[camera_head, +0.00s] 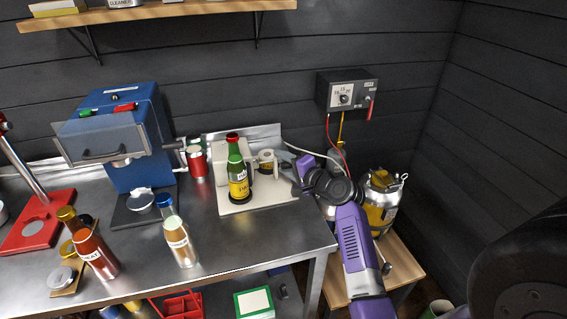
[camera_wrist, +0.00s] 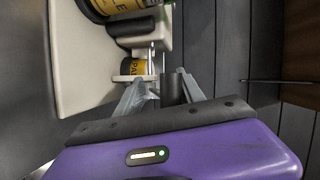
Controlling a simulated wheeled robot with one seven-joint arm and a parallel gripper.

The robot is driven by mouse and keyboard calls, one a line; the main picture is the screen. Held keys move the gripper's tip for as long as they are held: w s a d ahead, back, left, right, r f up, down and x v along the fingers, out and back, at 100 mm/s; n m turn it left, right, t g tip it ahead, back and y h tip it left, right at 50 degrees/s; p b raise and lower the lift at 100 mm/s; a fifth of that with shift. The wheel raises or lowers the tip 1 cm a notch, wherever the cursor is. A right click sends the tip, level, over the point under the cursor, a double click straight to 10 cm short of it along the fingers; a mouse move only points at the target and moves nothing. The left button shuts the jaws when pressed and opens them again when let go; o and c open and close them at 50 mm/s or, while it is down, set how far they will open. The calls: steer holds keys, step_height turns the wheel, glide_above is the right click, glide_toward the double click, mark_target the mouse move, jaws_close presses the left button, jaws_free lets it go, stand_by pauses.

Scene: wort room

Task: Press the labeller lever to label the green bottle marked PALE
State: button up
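The green bottle (camera_head: 235,163) with a red cap and a yellow label stands upright on the white labeller (camera_head: 262,201). In the wrist view, its yellow label (camera_wrist: 118,5) shows at the top, with only part of its lettering visible. A label roll marked PAL (camera_wrist: 134,67) sits beside it on the labeller. My gripper (camera_wrist: 162,82) is at the labeller's right side, its grey fingers spread apart. A dark cylindrical handle, seemingly the lever (camera_wrist: 172,88), lies between the fingers, nearer the right one; contact cannot be told.
A blue machine (camera_head: 128,130) stands left of the labeller. A red can (camera_head: 197,165) is between them. Other bottles, including a red one (camera_head: 95,252) and a blue-capped one (camera_head: 180,242), stand in front. A yellow tank (camera_head: 380,205) and a wall control box (camera_head: 346,91) are at right.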

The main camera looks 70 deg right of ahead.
steer(key=s+a+r+p, duration=0.3)
steer(key=s+r+p, duration=0.1)
steer(key=s, duration=0.3)
steer(key=shift+r, duration=0.15)
stand_by(1.0)
steer(key=shift+s+a+p, duration=0.1)
steer(key=shift+p, duration=0.2)
steer(key=b+v, duration=0.2)
steer(key=v, duration=0.6)
stand_by(0.7)
